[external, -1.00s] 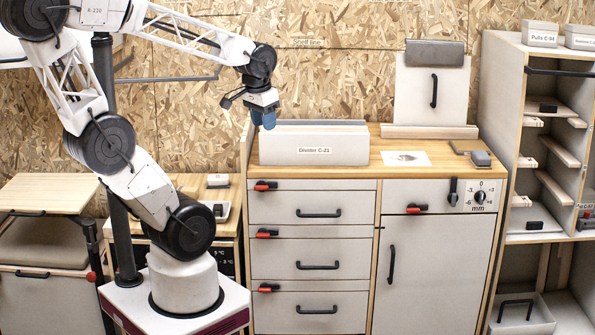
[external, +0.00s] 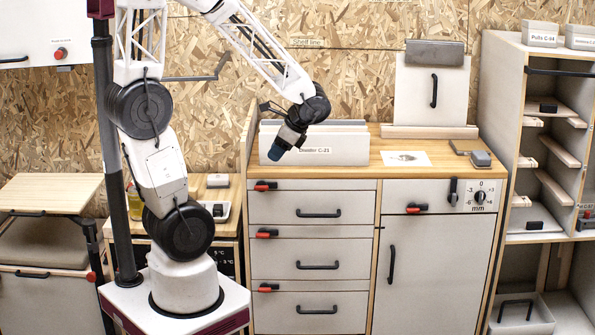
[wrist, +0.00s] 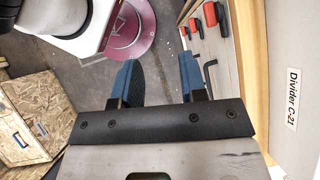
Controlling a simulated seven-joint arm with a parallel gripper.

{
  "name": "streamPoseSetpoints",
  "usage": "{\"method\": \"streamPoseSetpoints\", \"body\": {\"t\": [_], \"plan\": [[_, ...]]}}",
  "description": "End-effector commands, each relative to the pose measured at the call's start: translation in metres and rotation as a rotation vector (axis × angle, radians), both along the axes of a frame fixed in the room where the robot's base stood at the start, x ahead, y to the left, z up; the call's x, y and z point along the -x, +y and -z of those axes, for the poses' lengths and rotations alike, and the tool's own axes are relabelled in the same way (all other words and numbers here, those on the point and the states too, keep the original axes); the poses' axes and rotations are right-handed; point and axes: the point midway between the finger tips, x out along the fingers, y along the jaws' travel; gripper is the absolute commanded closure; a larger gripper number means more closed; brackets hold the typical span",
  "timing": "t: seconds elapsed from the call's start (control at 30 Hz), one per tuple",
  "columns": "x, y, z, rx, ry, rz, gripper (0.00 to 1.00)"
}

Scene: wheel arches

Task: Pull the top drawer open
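The top drawer (external: 290,203) of the light cabinet is closed, its front level with the drawers below. Its black bar handle (external: 318,213) is at the front's middle; a black handle (wrist: 209,74) also shows beside the right finger in the wrist view. A red-and-black latch (external: 265,185) lies sideways at the drawer's top left edge. My gripper (external: 276,150) is above and left of the handle, in front of the Divider C-21 box, tilted downward. In the wrist view its two blue fingers (wrist: 160,78) are apart with nothing between them.
The Divider C-21 box (external: 345,150) stands on the cabinet top (external: 455,168) close to my gripper. Two more drawers (external: 310,258) with latches sit below. A door (external: 435,270) is at right. The floor in front of the drawers looks clear.

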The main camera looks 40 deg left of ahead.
Motion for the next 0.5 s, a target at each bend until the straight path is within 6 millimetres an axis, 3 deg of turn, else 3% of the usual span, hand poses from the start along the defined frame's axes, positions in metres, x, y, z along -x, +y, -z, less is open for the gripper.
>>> {"method": "streamPoseSetpoints", "body": {"t": [0.5], "plan": [[-0.039,-0.001,0.057,-0.195,0.425,0.403,0.61]]}}
